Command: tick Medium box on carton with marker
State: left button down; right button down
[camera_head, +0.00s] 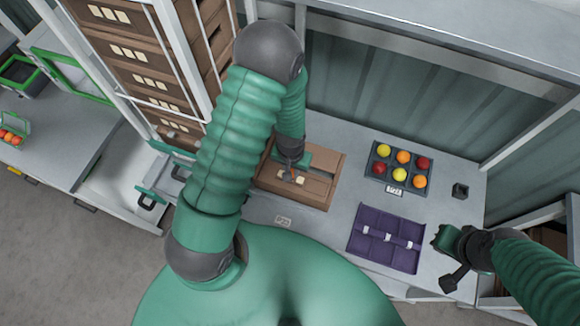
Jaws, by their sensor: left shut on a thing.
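The brown carton (322,188) lies on the bench just in front of me, with a few small pale boxes on its top face. My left gripper (289,168) reaches down over the carton, close to those boxes. It is shut on a thin dark marker (287,176), mostly hidden by the gripper and very small here. I cannot tell whether its tip touches the carton, and no tick or box wording can be made out. My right gripper (447,240) is off to the right by the bench's front edge, away from the carton; its jaw opening is unclear.
A dark tray (398,161) of red, orange and yellow tomatoes stands right of the carton. A purple divided tray (386,238) lies nearer me. A small black holder (460,190) stands at the right. Stacked brown crates (125,50) rise at the left.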

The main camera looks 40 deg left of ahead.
pick_arm(q)
jog(key=shift+d, duration=0.15)
jog(key=shift+a, duration=0.55)
jog(key=shift+a+f, duration=0.2)
jog(key=shift+a, duration=0.15)
jog(key=shift+d, duration=0.7)
jog(key=shift+a+f+b, duration=0.35)
jog(key=shift+a, duration=0.2)
pick_arm(e)
jog(key=shift+a+f, duration=0.3)
jog(key=shift+a, duration=0.35)
pick_arm(q)
jog(key=shift+d, duration=0.15)
pick_arm(e)
jog(key=shift+d, duration=0.1)
pick_arm(q)
jog(key=shift+d, duration=0.3)
jog(key=shift+w, duration=0.1)
pick_arm(e)
jog(key=shift+d, duration=0.35)
